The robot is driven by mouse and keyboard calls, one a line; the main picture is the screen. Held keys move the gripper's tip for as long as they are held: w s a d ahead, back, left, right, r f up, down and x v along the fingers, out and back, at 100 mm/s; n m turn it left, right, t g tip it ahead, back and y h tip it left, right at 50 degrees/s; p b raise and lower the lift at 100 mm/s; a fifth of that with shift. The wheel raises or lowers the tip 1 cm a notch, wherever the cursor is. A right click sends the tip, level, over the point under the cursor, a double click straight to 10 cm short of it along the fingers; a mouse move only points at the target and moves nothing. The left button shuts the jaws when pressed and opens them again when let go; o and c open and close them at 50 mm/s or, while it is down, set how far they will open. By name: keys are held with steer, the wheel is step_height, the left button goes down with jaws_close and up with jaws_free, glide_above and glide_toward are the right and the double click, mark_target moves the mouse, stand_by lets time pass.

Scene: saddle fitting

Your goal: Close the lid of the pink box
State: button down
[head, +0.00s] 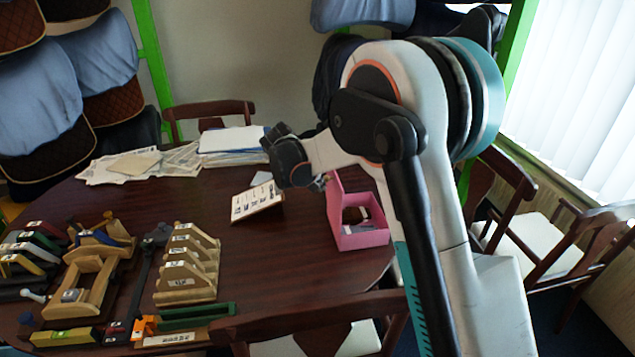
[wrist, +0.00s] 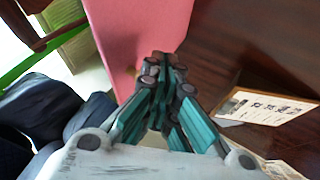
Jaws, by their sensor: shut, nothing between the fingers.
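The pink box (head: 361,236) stands near the right end of the dark table, with something brown and dark inside it. Its lid (head: 336,190) is raised, standing up at the box's left side. My arm hides part of the lid and the box's back. In the wrist view the pink lid (wrist: 140,30) fills the top middle as a flat panel. My gripper (wrist: 166,62) is shut and empty, its fingertips over or against the lower edge of that panel; I cannot tell if they touch. In the head view my gripper is mostly hidden behind my wrist.
A small printed card on a stand (head: 257,202) is left of the box; it also shows in the wrist view (wrist: 262,106). Papers (head: 150,162) lie at the back. Wooden fixtures (head: 188,265) fill the left. Chairs (head: 545,235) stand on the right.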

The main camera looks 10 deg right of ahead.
steer(key=d+m+y+p, duration=0.1)
steer(key=d+m+y, duration=0.1)
steer(key=d+y, duration=0.8)
steer(key=d+f+m+y+b, duration=0.1)
steer(key=d+f+b, duration=0.4)
steer(key=d+f, duration=0.6)
steer(key=shift+d+y, duration=0.25)
steer(key=shift+y, duration=0.65)
steer(key=shift+r, duration=0.1)
